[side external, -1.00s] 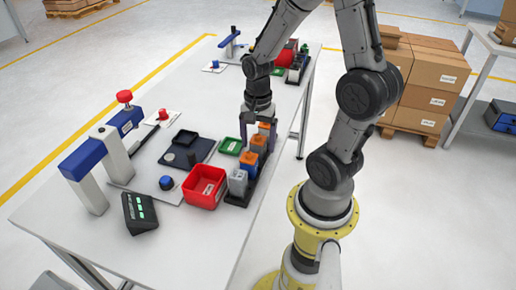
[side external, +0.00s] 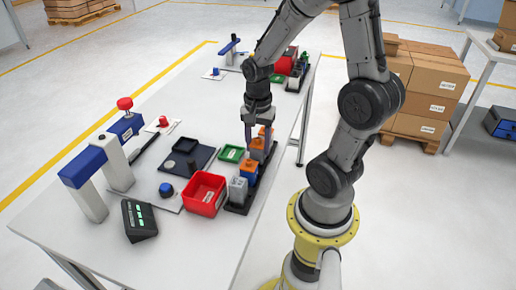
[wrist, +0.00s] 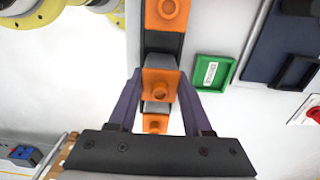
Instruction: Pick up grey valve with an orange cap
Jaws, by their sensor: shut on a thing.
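My gripper (side external: 258,147) is shut on a grey valve with an orange cap (wrist: 160,84). In the wrist view its two fingers (wrist: 160,78) stand on either side of the cap. In the side view this valve (side external: 257,146) is over the row in a black rack (side external: 238,208), partly hidden by the fingers. I cannot tell whether its base touches the rack. Other orange-capped parts stand before and behind it in the wrist view, one at the top (wrist: 166,14) and one lower (wrist: 155,124).
At the rack's near end are a blue part with an orange cap (side external: 249,172) and a grey part (side external: 238,189). A red bin (side external: 204,193) and a green tray (side external: 231,153) lie close on the left. Blue-and-white fixtures (side external: 85,167) stand further left.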

